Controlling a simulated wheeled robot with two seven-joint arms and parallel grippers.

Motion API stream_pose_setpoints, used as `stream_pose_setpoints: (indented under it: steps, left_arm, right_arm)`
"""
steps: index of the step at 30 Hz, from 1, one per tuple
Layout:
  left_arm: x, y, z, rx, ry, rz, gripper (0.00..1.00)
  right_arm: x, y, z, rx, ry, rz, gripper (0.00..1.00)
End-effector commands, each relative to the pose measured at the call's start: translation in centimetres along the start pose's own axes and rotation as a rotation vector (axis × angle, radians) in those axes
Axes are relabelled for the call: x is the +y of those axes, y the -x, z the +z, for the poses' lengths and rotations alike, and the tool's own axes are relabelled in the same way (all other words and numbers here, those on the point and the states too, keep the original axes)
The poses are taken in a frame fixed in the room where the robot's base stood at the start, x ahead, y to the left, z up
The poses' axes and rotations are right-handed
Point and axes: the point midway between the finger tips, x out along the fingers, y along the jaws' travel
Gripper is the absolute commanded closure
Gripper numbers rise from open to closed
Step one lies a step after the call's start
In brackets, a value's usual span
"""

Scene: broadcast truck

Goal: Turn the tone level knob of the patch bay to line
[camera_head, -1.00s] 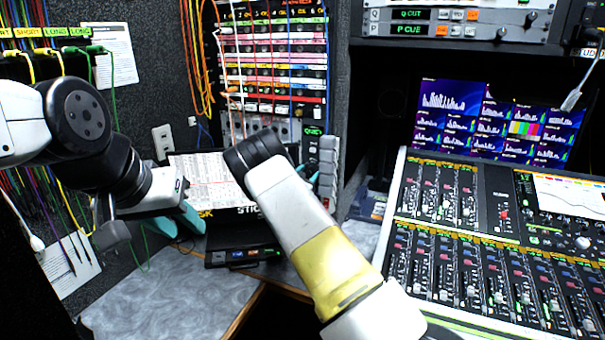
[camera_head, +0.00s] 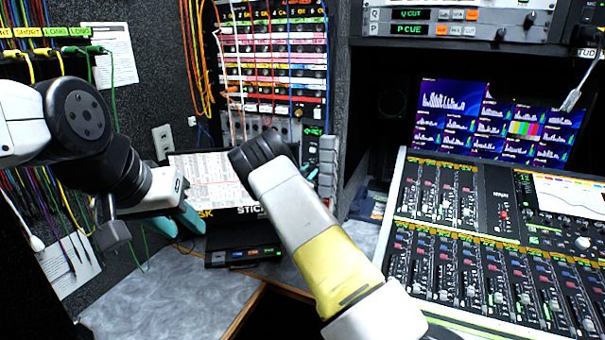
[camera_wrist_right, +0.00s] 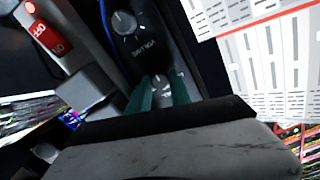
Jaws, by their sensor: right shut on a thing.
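The patch bay (camera_head: 272,76) stands at the back centre in the head view, with coloured rows, plugged cords and a grey strip of knobs at its bottom. In the right wrist view my right gripper (camera_wrist_right: 160,88) has its teal fingers on either side of a small knob (camera_wrist_right: 159,80) and is shut on it. The fingers partly hide the knob, and I cannot read its setting. In the head view my right wrist covers the part of the panel where the gripper works. My left gripper (camera_head: 178,219) hangs at the left, empty, its teal fingers apart.
Another knob with a printed label (camera_wrist_right: 123,22) and a red OFF/ON switch (camera_wrist_right: 49,36) lie close to my right gripper. A mixing console (camera_head: 480,235) fills the right. The grey counter (camera_head: 165,300) is mostly clear.

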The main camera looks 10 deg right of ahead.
Motion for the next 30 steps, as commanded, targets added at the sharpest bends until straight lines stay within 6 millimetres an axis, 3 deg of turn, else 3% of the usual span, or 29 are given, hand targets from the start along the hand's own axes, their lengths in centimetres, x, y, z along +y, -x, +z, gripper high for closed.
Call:
stream_pose_setpoints:
  steps: [30]
  left_arm:
    - [0.0, 0.0, 0.0, 0.0, 0.0, 0.0, 0.64]
  right_arm:
    - [0.09, 0.02, 0.09, -0.002, -0.689, 0.001, 1.0]
